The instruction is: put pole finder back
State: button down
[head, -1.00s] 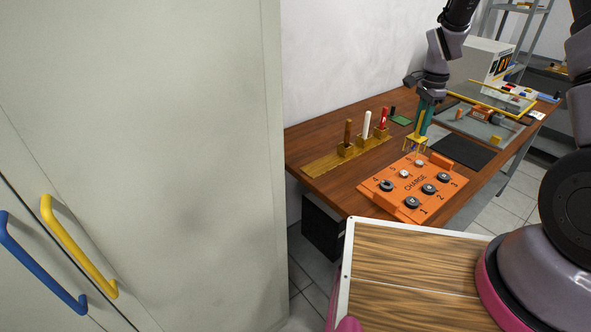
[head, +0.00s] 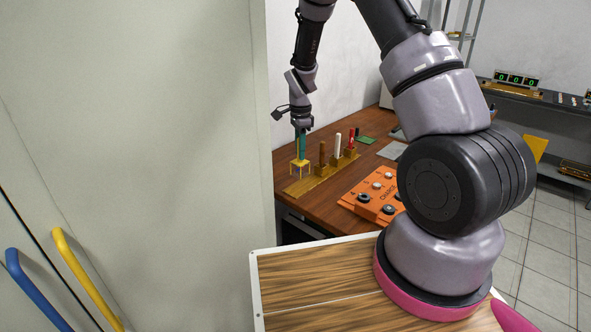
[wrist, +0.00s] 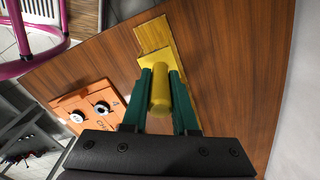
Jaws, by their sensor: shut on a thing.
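In the wrist view the pole finder shows as a yellow cylinder (wrist: 160,90) between the fingers. My gripper holds it upright over the near left end of the long yellow-brown rack (head: 325,178). Part of the rack also shows past the fingers in the wrist view (wrist: 152,35). I cannot tell whether the pole finder's feet touch the rack.
Brown (head: 322,154), white (head: 337,147) and red (head: 351,140) sticks stand in blocks along the rack, close right of the pole finder. An orange CHARGE box (head: 376,190) with round fittings sits nearer on the wooden table (head: 318,219). A wall stands behind the rack and a pale cabinet (head: 150,130) to the left.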

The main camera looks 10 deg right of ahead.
aim_at(301, 162)
jog(key=shift+d+f, duration=0.1)
jog(key=shift+f, duration=2.4)
jog(key=shift+f, duration=0.1)
jog(key=c, duration=0.7)
grip_release()
